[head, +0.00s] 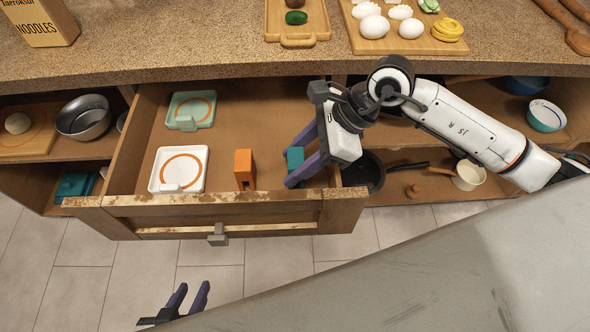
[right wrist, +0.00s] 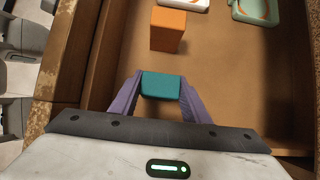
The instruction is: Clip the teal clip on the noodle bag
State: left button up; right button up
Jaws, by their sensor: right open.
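The teal clip (head: 295,158) stands in the right part of the open drawer (head: 225,215). My right gripper (head: 297,162) reaches down into the drawer, its two purple fingers open on either side of the clip. In the right wrist view the clip (right wrist: 161,86) sits between the fingertips, close to both; I cannot tell whether they touch it. The noodle bag (head: 42,22), tan with "NOODLES" printed on it, stands on the counter at the far left. My left gripper (head: 190,296) is low in front of the drawer, empty, its fingers apart.
An orange block-like clip (head: 244,168) stands left of the teal one. A white square dish (head: 180,169) and a mint dish (head: 191,109) lie further left. Drawer walls surround the right gripper. Two boards with food (head: 297,38) lie on the counter; the counter beside the bag is clear.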

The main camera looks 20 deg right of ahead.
jog(key=c, duration=0.6)
jog(key=shift+r+p, duration=1.55)
jog(key=shift+r, duration=1)
